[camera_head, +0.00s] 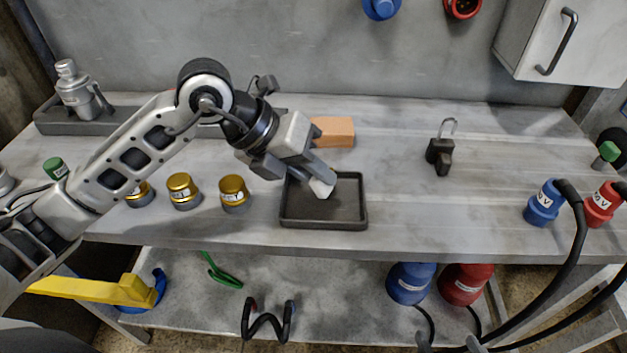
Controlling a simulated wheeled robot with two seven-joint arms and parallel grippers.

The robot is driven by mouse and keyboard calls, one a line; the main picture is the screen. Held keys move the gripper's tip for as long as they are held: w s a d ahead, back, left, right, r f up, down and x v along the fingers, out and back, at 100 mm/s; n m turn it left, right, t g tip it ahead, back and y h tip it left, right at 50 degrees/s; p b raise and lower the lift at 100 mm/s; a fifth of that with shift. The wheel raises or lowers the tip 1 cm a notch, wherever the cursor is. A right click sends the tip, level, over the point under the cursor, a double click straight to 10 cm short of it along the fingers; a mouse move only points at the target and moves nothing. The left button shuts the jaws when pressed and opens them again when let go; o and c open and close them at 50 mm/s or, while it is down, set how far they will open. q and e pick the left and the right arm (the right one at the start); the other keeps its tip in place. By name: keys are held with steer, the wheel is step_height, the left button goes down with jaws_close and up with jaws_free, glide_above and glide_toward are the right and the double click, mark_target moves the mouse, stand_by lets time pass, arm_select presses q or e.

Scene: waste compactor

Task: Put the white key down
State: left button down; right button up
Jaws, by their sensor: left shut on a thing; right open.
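My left gripper (316,184) reaches in from the left over the dark tray (322,224) on the workbench. It is shut on the white key (322,189), of which only a small pale part shows at the fingertips. The rest of the key is hidden by the fingers. The key is over the inside of the tray, low down; I cannot tell whether it touches the tray floor. The tray looks otherwise empty. My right gripper is not in view.
An orange block (333,131) lies just behind the tray. Gold-capped cylinders (234,190) stand to its left. The bench between tray and padlock is clear.

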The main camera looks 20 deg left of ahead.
arm_select(q)
step_height(320, 180, down, 2)
steer(key=shift+s+f, duration=0.1)
steer(key=shift+f, duration=0.05)
steer(key=shift+f, duration=0.2)
steer(key=c, duration=1.6)
jaws_free()
steer(key=shift+r, duration=0.2)
steer(key=shift+a+r, duration=0.15)
steer(key=shift+r, duration=0.05)
steer(key=v, duration=1.1)
steer(key=shift+s+r, duration=0.15)
steer(key=shift+r, duration=0.15)
